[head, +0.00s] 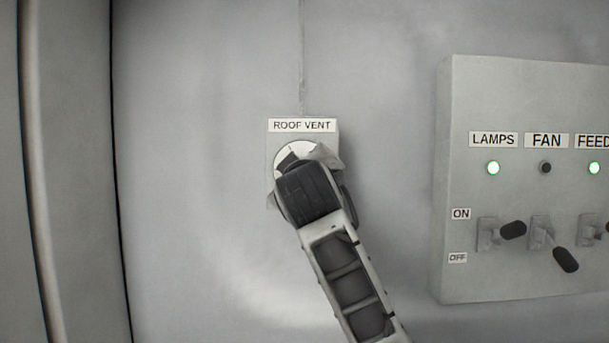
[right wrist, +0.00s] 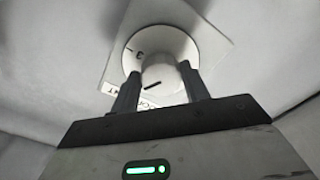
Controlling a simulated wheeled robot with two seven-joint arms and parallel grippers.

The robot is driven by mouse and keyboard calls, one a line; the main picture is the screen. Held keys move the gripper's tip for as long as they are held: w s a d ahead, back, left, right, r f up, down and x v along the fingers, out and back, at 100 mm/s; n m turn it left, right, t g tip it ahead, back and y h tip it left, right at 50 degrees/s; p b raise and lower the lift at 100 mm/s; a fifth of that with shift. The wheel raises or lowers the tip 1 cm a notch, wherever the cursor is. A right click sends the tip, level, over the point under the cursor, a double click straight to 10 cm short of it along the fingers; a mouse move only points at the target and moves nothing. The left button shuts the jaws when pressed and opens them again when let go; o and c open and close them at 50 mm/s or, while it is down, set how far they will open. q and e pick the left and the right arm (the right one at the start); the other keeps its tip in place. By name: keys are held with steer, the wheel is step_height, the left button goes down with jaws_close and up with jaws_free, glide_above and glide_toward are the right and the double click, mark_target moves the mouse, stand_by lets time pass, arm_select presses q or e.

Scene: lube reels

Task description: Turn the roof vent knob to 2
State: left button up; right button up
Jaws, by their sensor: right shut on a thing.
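The roof vent knob (right wrist: 165,72) is a pale round grip with a short black pointer line, standing on a white dial. In the right wrist view the dial shows a "3" near its upper left edge; other numbers are hidden or unreadable. My right gripper (right wrist: 160,92) is shut on the knob, one dark finger on each side. In the head view my right gripper (head: 295,165) covers the knob and most of the white dial (head: 284,153) below the ROOF VENT label (head: 302,125). I cannot read which number the pointer marks. My left gripper is not in view.
A grey switch panel (head: 520,270) stands out from the wall at the right, with LAMPS, FAN and FEED levers. The LAMPS and FEED lights are green; the FAN light is dark. Bare wall lies between the panel and the knob. A vertical edge runs down the left.

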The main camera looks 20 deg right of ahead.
steer(key=shift+f, duration=0.1)
steer(key=o, duration=1)
steer(key=shift+s, duration=0.1)
steer(key=b+v, duration=0.3)
steer(key=v, duration=1.2)
steer(key=shift+s+a, duration=0.15)
steer(key=shift+s, duration=0.25)
